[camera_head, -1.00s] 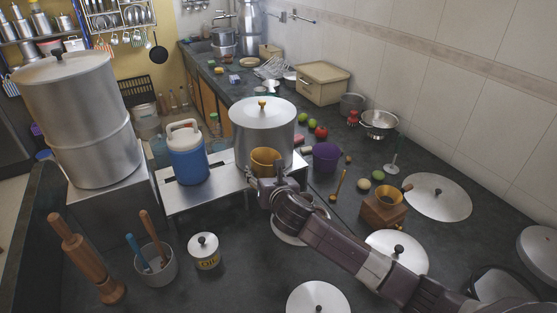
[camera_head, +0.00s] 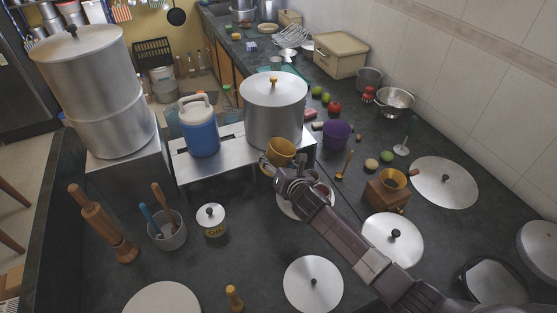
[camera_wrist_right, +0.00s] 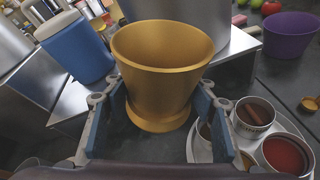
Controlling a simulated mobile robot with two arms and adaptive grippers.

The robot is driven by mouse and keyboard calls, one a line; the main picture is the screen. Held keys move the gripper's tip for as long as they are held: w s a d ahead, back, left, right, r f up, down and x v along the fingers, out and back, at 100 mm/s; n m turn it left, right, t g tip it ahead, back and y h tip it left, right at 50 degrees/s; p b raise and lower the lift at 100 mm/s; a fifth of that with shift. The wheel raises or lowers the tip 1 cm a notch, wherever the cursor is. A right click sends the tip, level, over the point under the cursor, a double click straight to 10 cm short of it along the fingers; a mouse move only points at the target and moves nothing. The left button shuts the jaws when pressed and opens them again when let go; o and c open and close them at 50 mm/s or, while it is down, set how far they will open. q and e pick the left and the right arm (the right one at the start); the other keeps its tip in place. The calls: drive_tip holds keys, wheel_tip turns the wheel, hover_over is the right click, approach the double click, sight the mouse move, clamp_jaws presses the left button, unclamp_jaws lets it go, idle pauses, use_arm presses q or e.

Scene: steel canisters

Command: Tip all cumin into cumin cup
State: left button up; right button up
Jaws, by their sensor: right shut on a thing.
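My right gripper (camera_head: 277,170) is shut on a gold cup (camera_head: 281,152). In the right wrist view the gripper (camera_wrist_right: 158,102) has a finger on each side of the cup (camera_wrist_right: 165,75), which looks about upright; its contents are not visible. Just right of and below it is a round spice tray (camera_wrist_right: 200,152) with several small metal cups. One small cup (camera_wrist_right: 253,115) holds brown sticks and another (camera_wrist_right: 287,155) holds red powder. The tray is partly hidden by my arm in the head view. I cannot tell which cup is for cumin. My left gripper is not in view.
A big steel canister (camera_head: 274,110) and a blue jug (camera_head: 198,130) stand on a raised metal stand behind the gold cup. A purple cup (camera_head: 336,134) and a wooden grinder (camera_head: 387,192) are to the right. Flat lids (camera_head: 313,284) lie on the dark counter.

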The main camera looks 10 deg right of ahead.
drive_tip(key=f+m+y+b, duration=0.1)
drive_tip(key=b, duration=0.2)
drive_tip(key=a+f+m+y+b, duration=0.1)
drive_tip(key=f+m+b, duration=0.1)
drive_tip(key=b, duration=0.1)
drive_tip(key=shift+a+f+m+t, duration=0.15)
drive_tip(key=shift+f+m+t, duration=0.15)
drive_tip(key=shift+t, duration=0.1)
drive_tip(key=shift+w+r+p, duration=0.1)
drive_tip(key=shift+r+p, duration=0.2)
drive_tip(key=shift+f+m+b, duration=0.3)
drive_tip(key=shift+f+b, duration=0.25)
drive_tip(key=shift+a+m+y, duration=0.1)
drive_tip(key=shift+m+y, duration=0.2)
